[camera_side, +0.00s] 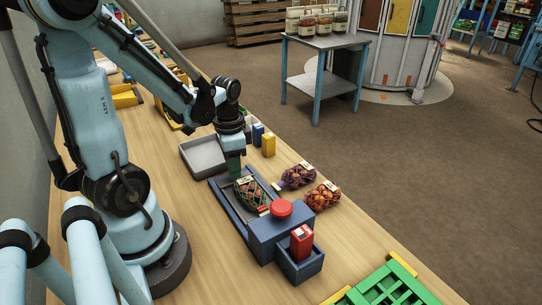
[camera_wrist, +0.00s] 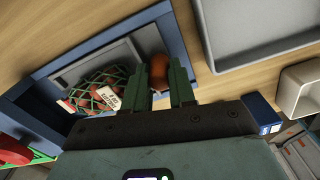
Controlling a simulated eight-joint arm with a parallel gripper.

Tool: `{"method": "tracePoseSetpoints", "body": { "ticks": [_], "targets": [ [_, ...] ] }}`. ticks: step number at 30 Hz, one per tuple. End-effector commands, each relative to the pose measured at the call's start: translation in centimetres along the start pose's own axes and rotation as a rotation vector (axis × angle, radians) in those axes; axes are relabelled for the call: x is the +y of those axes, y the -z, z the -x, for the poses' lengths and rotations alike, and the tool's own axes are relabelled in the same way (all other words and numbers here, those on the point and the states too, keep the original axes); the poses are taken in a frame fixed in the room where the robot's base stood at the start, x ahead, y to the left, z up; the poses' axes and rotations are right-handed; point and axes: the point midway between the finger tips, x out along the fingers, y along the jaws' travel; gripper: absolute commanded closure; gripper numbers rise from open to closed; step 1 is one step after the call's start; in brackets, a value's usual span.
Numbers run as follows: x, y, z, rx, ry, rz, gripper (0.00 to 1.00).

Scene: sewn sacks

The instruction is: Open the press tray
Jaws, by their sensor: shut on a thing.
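The press tray (camera_side: 262,182) is a grey tray in a blue frame, with a green net sack (camera_side: 250,192) of reddish-brown round goods and a white label lying in it. In the wrist view the tray (camera_wrist: 70,72) and the sack (camera_wrist: 100,88) lie left of my fingers. My gripper (camera_side: 234,176) points down at the tray's far end. In the wrist view my green fingers (camera_wrist: 160,85) are shut on a brown rounded knob (camera_wrist: 159,68) at the tray's end. The side view hides the knob.
The blue press housing with a red button (camera_side: 281,208) stands at the near end, beside a blue bin (camera_side: 302,268) holding a red box. Two netted sacks (camera_side: 298,176) (camera_side: 322,197) lie to the right. An empty grey tray (camera_side: 203,154) and small boxes (camera_side: 268,145) are behind.

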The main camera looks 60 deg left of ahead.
Motion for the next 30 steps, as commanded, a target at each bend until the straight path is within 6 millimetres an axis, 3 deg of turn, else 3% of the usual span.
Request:
{"method": "tracePoseSetpoints", "body": {
  "ticks": [1,2,4,17,30],
  "targets": [
    [0.0,0.0,0.0,0.001,0.001,-0.001,1.0],
    [0.0,0.0,0.0,0.001,0.001,-0.001,0.74],
    [0.0,0.0,0.0,0.001,0.001,-0.001,0.64],
    [0.0,0.0,0.5,0.001,0.0,-0.001,0.64],
    [0.1,0.0,5.2,0.001,0.0,-0.001,0.64]
  ]
}}
